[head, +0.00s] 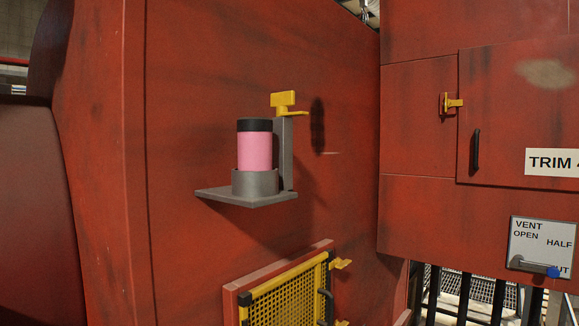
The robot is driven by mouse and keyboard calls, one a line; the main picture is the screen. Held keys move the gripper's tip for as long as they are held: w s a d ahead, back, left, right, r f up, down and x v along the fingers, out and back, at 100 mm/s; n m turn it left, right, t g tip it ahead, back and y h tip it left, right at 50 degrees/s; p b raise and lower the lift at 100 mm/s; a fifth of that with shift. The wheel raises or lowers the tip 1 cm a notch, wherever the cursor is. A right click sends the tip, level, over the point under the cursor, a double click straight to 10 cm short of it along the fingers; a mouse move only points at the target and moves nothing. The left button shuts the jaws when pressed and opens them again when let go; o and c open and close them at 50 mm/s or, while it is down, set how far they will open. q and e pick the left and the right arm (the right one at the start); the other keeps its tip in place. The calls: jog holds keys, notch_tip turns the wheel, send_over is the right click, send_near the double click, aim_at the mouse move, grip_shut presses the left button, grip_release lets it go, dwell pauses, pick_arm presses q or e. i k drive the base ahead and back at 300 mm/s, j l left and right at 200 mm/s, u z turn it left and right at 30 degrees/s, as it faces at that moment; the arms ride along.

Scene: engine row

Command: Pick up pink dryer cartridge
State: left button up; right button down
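The pink dryer cartridge (255,150) with a black cap stands upright in a grey round cup (255,183). The cup sits on a grey shelf bracket (230,195) fixed to the red wall. The cartridge's lower end is hidden inside the cup. A yellow latch (284,103) is on top of the bracket's upright, just above and to the right of the cap. Neither of my grippers shows in the head view.
A yellow mesh gate (285,298) with a black handle is low on the wall below the shelf. At right are a red cabinet door (520,110) with a yellow latch (452,103) and black handle, and a vent lever plate (541,240). The space in front of the shelf looks clear.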

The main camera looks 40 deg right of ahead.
aim_at(255, 133)
jog(key=z, duration=0.9)
jog(key=l+u, duration=0.1)
jog(key=l, duration=0.45)
jog(key=k+l+u, duration=0.1)
jog(key=l, duration=0.4)
jog(key=l+u, duration=0.1)
jog(key=l, duration=0.4)
jog(key=k, duration=0.05)
